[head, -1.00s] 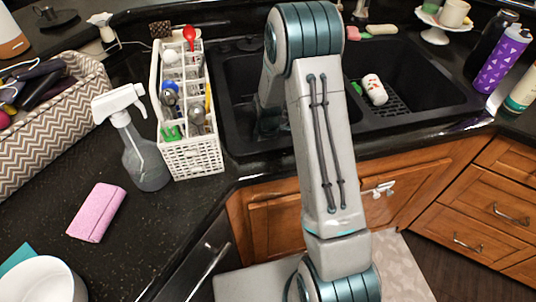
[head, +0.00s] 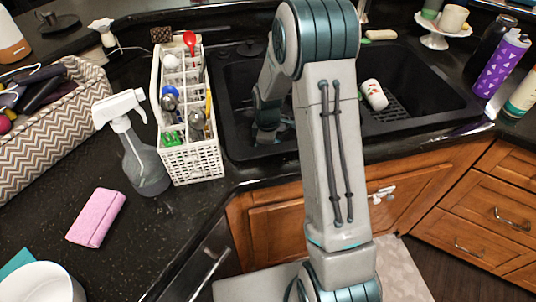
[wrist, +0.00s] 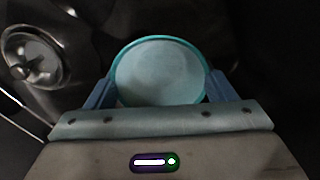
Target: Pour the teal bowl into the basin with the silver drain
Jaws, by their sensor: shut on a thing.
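The teal bowl (wrist: 160,40) is between the two fingers of my gripper (wrist: 158,84) in the wrist view, and the fingers are shut on it. Its round teal rim encloses a pale grey-teal surface; I cannot tell if anything is in it. The silver drain (wrist: 32,58) shows at the left of the wrist view, apart from the bowl, in a dark basin. In the head view my arm reaches down into the left basin (head: 238,95). The arm hides most of the gripper there, and the bowl is not clearly visible.
A divider separates the right basin, which holds a white patterned cup (head: 374,93) beside a black rack (head: 392,108). A white utensil caddy (head: 192,163) and a spray bottle (head: 143,160) stand left of the sink.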

